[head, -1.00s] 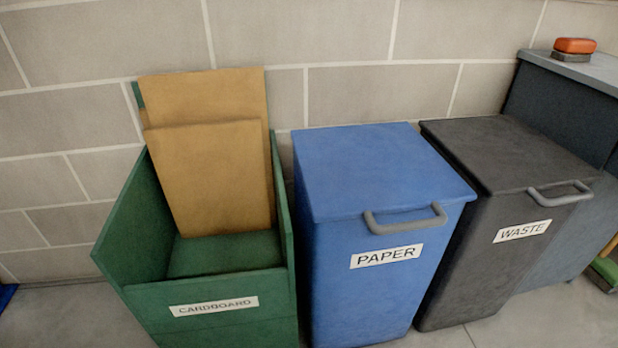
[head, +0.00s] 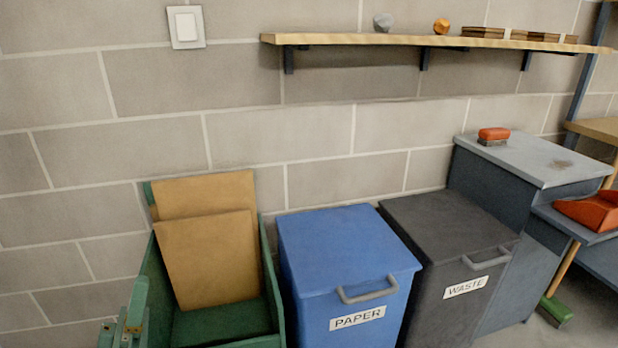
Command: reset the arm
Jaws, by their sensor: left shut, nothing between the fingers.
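My left gripper (head: 134,306) shows at the lower left of the head view, pale green and partly cut off by the bottom edge. It is shut and empty, in front of the left wall of the green cardboard bin (head: 152,268). I cannot tell whether it touches the bin. My right gripper is not in view.
Two cardboard sheets (head: 207,260) lean in the green bin. A blue paper bin (head: 345,250) and a dark waste bin (head: 450,235) stand beside it, lids shut. A grey cabinet (head: 540,160) bears a red-topped brush (head: 493,135). A wall shelf (head: 400,41) runs above.

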